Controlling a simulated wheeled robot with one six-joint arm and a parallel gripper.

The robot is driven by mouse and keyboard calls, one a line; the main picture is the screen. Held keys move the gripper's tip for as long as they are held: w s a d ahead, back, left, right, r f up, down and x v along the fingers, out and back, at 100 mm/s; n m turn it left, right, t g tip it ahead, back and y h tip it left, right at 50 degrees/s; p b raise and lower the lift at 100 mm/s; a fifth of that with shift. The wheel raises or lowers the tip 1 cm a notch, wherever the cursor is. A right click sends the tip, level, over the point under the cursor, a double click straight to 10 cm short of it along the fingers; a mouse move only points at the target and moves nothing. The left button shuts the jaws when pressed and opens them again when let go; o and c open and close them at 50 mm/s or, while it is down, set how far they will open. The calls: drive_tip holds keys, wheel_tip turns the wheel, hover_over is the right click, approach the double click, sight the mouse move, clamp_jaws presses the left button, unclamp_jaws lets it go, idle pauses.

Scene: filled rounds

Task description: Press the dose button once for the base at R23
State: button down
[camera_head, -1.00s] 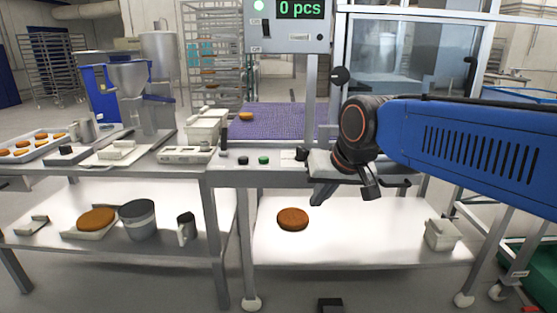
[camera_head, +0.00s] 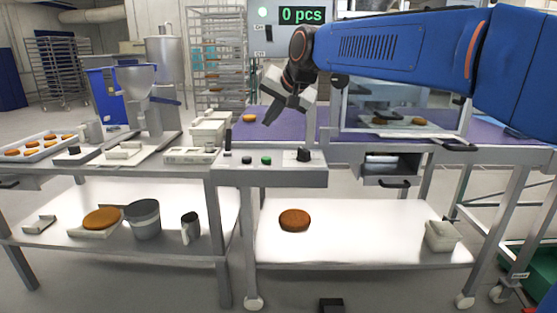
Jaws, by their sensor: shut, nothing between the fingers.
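My gripper (camera_head: 282,112) is shut and empty, above the control panel (camera_head: 290,175) and tilted down to the left. The panel carries a green button (camera_head: 266,160), a black button (camera_head: 247,160) and a black knob (camera_head: 303,154). No label shows which is the dose button. A hopper machine (camera_head: 135,78), a possible doser, stands on the left table. A brown round (camera_head: 249,118) lies on the purple belt (camera_head: 232,130), left of my gripper. The mark R23 cannot be read anywhere. My gripper touches none of the buttons.
A display (camera_head: 301,15) reads "0 pcs" beside a lit green lamp. A tray of rounds (camera_head: 35,146) and white containers (camera_head: 208,128) are on the left table. Glass guarding (camera_head: 400,115) stands behind my arm. The lower shelf (camera_head: 350,235) holds a brown round (camera_head: 294,220) and a white box.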

sight(269, 159)
drive_tip(key=shift+w+a+r, duration=0.25)
drive_tip(key=shift+w+a, duration=0.05)
drive_tip(key=shift+w, duration=0.05)
drive_tip(key=shift+f, duration=0.1)
drive_tip(key=shift+f, duration=4.35)
drive_tip(key=shift+f, duration=0.4)
drive_tip(key=shift+f, duration=0.55)
drive_tip(key=shift+r, duration=1)
